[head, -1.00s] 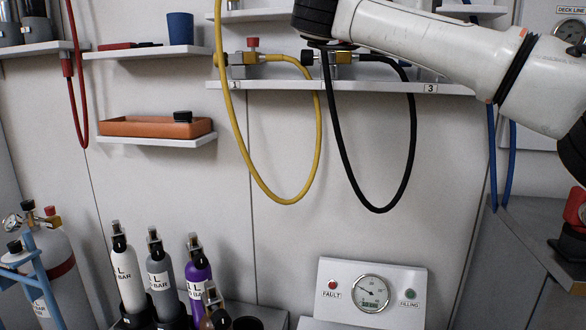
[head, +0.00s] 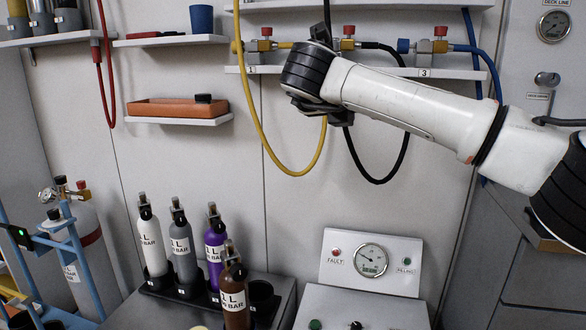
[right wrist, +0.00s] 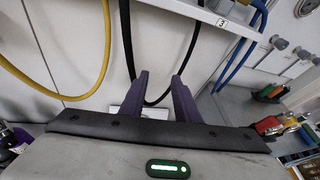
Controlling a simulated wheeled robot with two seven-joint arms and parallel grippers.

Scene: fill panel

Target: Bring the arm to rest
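My right arm (head: 410,105) reaches in from the right in the head view, in front of the hose shelf (head: 440,73). Its wrist hides part of the black hose (head: 375,180). In the right wrist view my right gripper (right wrist: 157,95) has its two purple fingers spread apart with no object held. The black hose loop (right wrist: 193,45) hangs beyond the fingers; I cannot tell how close it is. My left gripper is not in view.
A yellow hose (head: 246,100) and a blue hose (head: 476,35) hang beside the black one. Several bottles, one purple (head: 215,240), stand below left. A gauge panel (head: 345,280) stands below the arm. A blue cart frame (head: 85,265) is at far left.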

